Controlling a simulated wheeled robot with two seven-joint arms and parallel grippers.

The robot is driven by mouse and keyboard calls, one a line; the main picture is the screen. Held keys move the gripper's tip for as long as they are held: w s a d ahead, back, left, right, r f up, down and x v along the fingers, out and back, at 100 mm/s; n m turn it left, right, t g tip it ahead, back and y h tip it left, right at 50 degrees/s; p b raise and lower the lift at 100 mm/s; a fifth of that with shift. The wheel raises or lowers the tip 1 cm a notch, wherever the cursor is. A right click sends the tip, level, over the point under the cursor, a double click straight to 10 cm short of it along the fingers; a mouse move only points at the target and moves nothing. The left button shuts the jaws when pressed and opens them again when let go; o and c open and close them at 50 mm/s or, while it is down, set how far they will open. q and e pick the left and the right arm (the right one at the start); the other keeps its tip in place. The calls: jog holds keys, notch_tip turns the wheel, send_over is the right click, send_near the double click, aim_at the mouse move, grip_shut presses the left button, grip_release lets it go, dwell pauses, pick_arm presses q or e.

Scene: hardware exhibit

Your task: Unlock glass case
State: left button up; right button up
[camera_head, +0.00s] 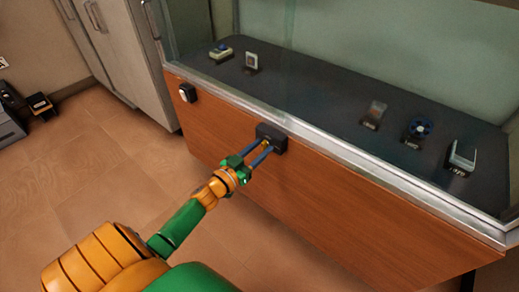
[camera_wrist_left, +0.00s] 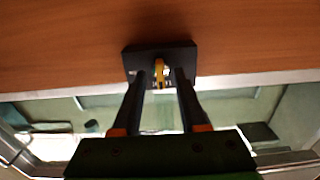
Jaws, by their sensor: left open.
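The glass case (camera_head: 340,62) stands on a wooden base with a metal rim. A black lock box (camera_head: 279,136) is fixed to the front of the base just under the rim; it also shows in the left wrist view (camera_wrist_left: 183,54). A small yellow key-like piece (camera_wrist_left: 159,72) sticks out of the box. My left gripper (camera_head: 264,151) is open at the box, its two fingers on either side of the yellow piece with gaps visible. My right gripper is in neither view.
A small white-faced device (camera_head: 187,92) is on the base's left end. Grey cabinets (camera_head: 112,45) stand at the upper left. The floor (camera_head: 65,185) at left is clear.

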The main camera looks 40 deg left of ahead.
pick_arm(q)
grip_shut()
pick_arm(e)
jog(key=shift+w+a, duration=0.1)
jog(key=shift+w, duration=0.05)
pick_arm(q)
jog(key=m, duration=0.9)
jog(key=shift+d+m, duration=0.1)
jog(key=shift+m, duration=0.2)
jog(key=m, duration=0.3)
jog(key=shift+f+m, duration=0.1)
jog(key=shift+m, duration=0.2)
jog(key=shift+m+b, duration=0.35)
jog(key=shift+m, duration=1.85)
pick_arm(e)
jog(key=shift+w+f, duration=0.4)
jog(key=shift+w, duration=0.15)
pick_arm(q)
jog(key=shift+m, duration=0.3)
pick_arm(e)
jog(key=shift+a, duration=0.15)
